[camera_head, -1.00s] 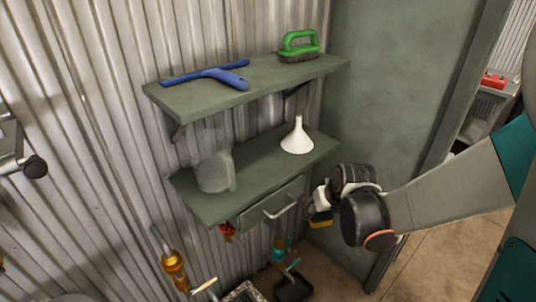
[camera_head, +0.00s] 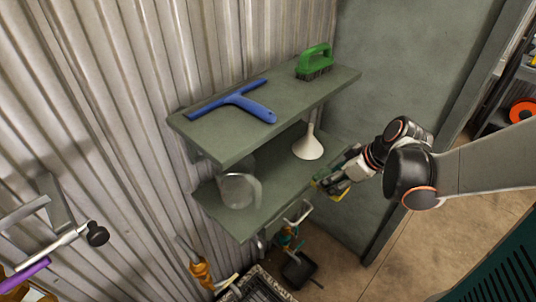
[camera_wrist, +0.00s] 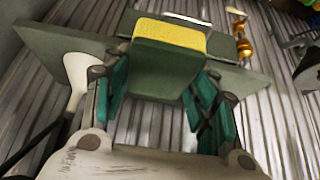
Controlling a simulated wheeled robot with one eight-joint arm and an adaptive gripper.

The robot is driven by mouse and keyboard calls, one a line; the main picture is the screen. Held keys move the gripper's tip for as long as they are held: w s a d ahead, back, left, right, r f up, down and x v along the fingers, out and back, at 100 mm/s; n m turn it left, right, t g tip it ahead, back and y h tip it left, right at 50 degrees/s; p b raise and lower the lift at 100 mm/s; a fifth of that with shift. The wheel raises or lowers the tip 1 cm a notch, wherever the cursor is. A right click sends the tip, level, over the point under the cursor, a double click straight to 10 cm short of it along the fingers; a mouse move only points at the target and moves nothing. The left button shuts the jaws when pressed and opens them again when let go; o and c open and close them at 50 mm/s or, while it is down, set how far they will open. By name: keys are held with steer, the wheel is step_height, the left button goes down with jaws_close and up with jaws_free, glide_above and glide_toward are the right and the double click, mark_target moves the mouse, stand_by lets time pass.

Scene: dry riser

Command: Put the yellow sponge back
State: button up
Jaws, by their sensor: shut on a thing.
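The yellow sponge (camera_wrist: 170,36) has a yellow face and a dark green side. In the wrist view it sits between the teal fingers of my gripper (camera_wrist: 165,80), which is shut on it. In the head view my gripper (camera_head: 335,183) is at the right end of the lower shelf (camera_head: 268,202), near the shelf's front edge. Only a small yellow part of the sponge (camera_head: 341,194) shows below the fingers there. I cannot tell whether the sponge touches the shelf.
The lower shelf holds a clear jug (camera_head: 238,190) at left and a white funnel (camera_head: 308,146) close to my gripper. The shelf's middle is bare. The upper shelf (camera_head: 215,140) overhangs, with a blue squeegee (camera_head: 245,104) and green brush (camera_head: 315,62). A grey panel (camera_head: 410,60) stands at right.

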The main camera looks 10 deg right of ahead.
steer(key=w+a, duration=0.3)
steer(key=w, duration=0.1)
steer(key=w+a+f+b, duration=0.1)
steer(key=w+a, duration=0.2)
steer(key=w, duration=0.2)
steer(key=w+a+f+b, duration=0.1)
steer(key=w+a, duration=0.2)
steer(key=w, duration=0.1)
steer(key=shift+w+f, duration=0.25)
steer(key=shift+w, duration=0.15)
step_height(320, 180, down, 4)
steer(key=shift+s+d+f+b, duration=0.1)
steer(key=shift+b, duration=0.65)
steer(key=shift+w+f, duration=0.2)
steer(key=shift+f, duration=0.1)
steer(key=o, duration=0.9)
steer(key=shift+o, duration=0.2)
